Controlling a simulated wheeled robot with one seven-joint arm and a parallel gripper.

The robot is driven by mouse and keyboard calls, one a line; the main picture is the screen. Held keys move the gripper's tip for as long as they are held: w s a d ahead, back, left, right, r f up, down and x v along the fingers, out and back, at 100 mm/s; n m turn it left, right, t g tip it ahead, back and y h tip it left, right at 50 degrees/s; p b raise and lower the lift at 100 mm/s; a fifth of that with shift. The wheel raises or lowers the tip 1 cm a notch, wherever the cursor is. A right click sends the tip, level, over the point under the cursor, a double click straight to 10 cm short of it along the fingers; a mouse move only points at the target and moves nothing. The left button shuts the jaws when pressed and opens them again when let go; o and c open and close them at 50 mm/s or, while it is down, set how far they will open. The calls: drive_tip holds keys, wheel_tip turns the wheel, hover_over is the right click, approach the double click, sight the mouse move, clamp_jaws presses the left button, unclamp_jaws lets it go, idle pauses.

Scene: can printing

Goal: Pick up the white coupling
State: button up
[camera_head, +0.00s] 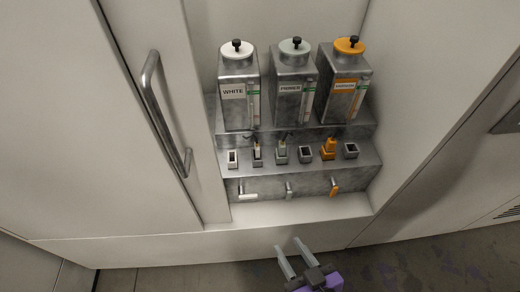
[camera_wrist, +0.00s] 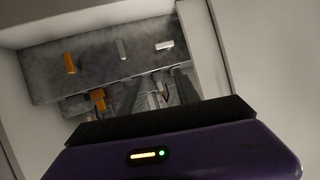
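Small couplings stand in a row of square sockets on the grey stepped rack. A small pale coupling (camera_head: 257,152) stands in the second socket from the left in the head view; it is probably the white one, but its colour is hard to tell. A greyish coupling (camera_head: 281,154) stands to its right, and an orange coupling (camera_head: 328,150) further right. The orange one also shows in the wrist view (camera_wrist: 98,101). My gripper (camera_head: 288,243) is open and empty, in front of and below the rack, apart from the couplings. In the wrist view its dark fingers partly hide the socket row.
White (camera_head: 237,48), grey (camera_head: 294,46) and orange-capped (camera_head: 349,47) metal canisters stand on the upper step. White (camera_head: 248,197), grey (camera_head: 289,190) and orange (camera_head: 335,187) levers stick out of the rack's front. Cabinet walls flank the recess; a door handle (camera_head: 158,110) is at left.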

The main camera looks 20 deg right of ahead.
drive_tip(key=w+m+h+p, duration=0.1)
drive_tip(key=w+h, duration=0.1)
drive_tip(key=w, duration=1.2)
drive_tip(key=m+h+p, duration=0.1)
drive_tip(key=m+h, duration=0.1)
approach(258, 151)
drive_tip(key=w, duration=0.2)
drive_tip(key=w+d, duration=0.1)
drive_tip(key=shift+w+f+g, duration=0.35)
drive_tip(key=shift+f+g, duration=0.05)
drive_tip(key=shift+w+d+f, duration=0.1)
drive_tip(key=shift+w+d, duration=0.1)
drive_tip(key=shift+w, duration=0.4)
drive_tip(key=shift+p+x, duration=0.85)
drive_tip(key=shift+x, duration=2.5)
drive_tip(key=shift+a+f, duration=0.1)
drive_tip(key=shift+f, duration=0.05)
drive_tip(key=shift+c, duration=0.2)
clamp_jaws()
